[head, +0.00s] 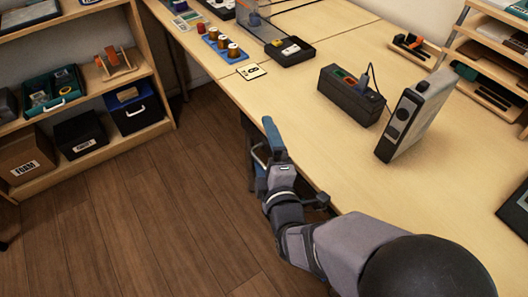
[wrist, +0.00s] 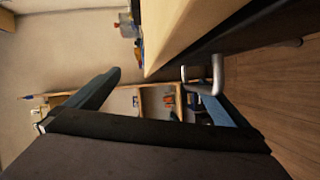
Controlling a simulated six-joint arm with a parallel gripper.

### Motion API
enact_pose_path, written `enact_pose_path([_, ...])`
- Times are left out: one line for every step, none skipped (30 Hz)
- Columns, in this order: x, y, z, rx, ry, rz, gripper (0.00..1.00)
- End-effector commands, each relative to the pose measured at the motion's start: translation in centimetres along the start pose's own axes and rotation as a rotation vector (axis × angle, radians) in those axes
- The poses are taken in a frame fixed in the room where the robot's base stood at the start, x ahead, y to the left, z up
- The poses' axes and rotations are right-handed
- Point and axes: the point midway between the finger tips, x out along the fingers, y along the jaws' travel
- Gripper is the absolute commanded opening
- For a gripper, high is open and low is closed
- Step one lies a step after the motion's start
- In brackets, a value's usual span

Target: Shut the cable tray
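The cable tray seems to be the dark piece (wrist: 250,32) under the desk edge in the wrist view. A pale curved handle (wrist: 217,75) stands out from its near end. The handle also shows as a small curve in the head view (head: 257,155), just off the desk's left edge. My gripper (head: 266,158) is at that edge with its blue fingers wide apart. In the wrist view my gripper (wrist: 160,90) is open, with the handle near the right finger; I cannot tell whether they touch. The desk hides most of the tray, so how far out it is cannot be told.
The desk (head: 300,130) carries a black power box (head: 350,95), a tilted grey unit (head: 415,115), a blue spool rack (head: 224,46) and a numbered card (head: 251,71). A shelf (head: 85,95) with bins stands left. The wooden floor (head: 130,210) between is clear.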

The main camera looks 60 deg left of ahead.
Motion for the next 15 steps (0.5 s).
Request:
enact_pose_path([0.2, 4.3, -0.8, 0.008, 0.014, 0.088, 0.82])
enact_pose_path([0.2, 4.5, -0.8, 0.007, 0.014, 0.089, 0.82])
enact_pose_path([0.2, 4.6, -0.9, 0.007, 0.013, 0.087, 0.82])
enact_pose_path([0.1, 4.8, -0.9, 0.007, 0.013, 0.088, 0.82])
enact_pose_path([0.1, 4.8, -0.9, 0.007, 0.013, 0.088, 0.82])
enact_pose_path([0.1, 4.9, -0.9, 0.007, 0.013, 0.087, 0.82])
enact_pose_path([0.1, 4.9, -0.9, 0.007, 0.013, 0.086, 0.82])
enact_pose_path([0.1, 4.9, -0.9, 0.007, 0.012, 0.086, 0.82])
enact_pose_path([0.1, 4.9, -0.8, 0.007, 0.012, 0.086, 0.82])
enact_pose_path([0.1, 4.9, -0.8, 0.007, 0.011, 0.086, 0.82])
enact_pose_path([0.1, 4.9, -0.8, 0.007, 0.011, 0.086, 0.82])
enact_pose_path([0.1, 4.9, -0.8, 0.007, 0.011, 0.086, 0.82])
enact_pose_path([0.1, 4.9, -0.8, 0.007, 0.01, 0.086, 0.82])
enact_pose_path([-0.1, 1.2, -0.3, 0.0, 0.0, -0.023, 0.81])
enact_pose_path([-0.1, 1.2, -0.3, 0.0, 0.0, -0.022, 0.76])
